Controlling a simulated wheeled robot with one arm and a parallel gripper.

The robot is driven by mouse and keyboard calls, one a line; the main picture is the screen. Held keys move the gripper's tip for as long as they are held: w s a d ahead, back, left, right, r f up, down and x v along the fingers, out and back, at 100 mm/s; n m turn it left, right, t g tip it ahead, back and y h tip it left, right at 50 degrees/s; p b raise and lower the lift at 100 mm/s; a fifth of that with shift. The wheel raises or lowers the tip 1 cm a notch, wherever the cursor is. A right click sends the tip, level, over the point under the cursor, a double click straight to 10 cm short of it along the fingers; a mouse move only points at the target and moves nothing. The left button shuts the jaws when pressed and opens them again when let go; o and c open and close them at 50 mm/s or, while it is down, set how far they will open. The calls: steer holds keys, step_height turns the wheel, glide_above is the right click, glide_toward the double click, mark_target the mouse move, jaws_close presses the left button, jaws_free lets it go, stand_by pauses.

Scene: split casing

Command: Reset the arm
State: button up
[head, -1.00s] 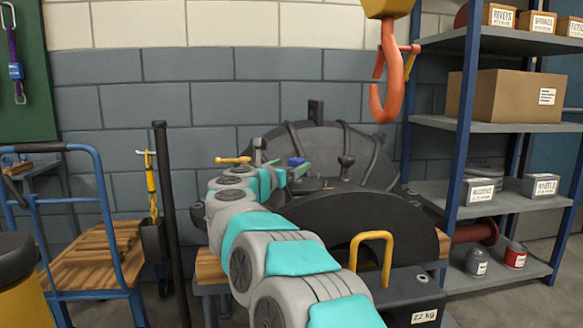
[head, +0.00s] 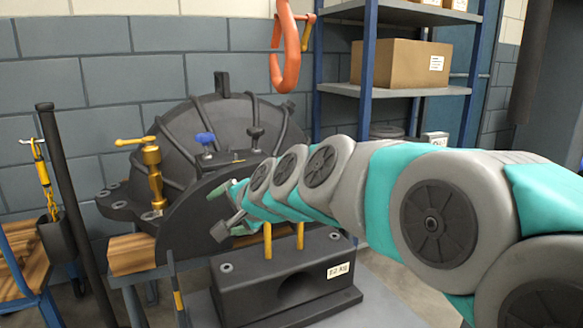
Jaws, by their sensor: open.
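My arm comes in from the right edge of the head view and reaches left across the front of the dark casing. My gripper (head: 228,209) is at its far end, open, in front of the casing's dark front plate and above the black weight block. Its finger ends look green and grey, and the arm's last links partly hide them. I cannot tell whether it touches anything. The dark ribbed casing (head: 190,120) stands on a wooden-topped bench. A brass fitting (head: 153,175) stands upright at its left, and a blue knob (head: 205,138) is on top.
A black weight block (head: 285,290) with yellow handle posts sits low in front. An orange hook (head: 285,60) hangs above. Shelves with a cardboard box (head: 400,63) stand behind right. A dark pole (head: 68,200) and a wooden-decked cart (head: 25,255) are at left.

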steer(key=s+d+f+n+g+h, duration=0.2)
steer(key=s+d+f, duration=0.4)
steer(key=s+d, duration=0.3)
steer(key=s+d+f+n+g+h, duration=0.2)
steer(key=s+d+f+g, duration=0.3)
steer(key=s+d, duration=0.5)
steer(key=s+d+f+n+g+h, duration=0.3)
steer(key=s+d+f, duration=0.6)
steer(key=s, duration=0.8)
steer(key=shift+d+h, duration=0.25)
steer(key=shift+h, duration=0.15)
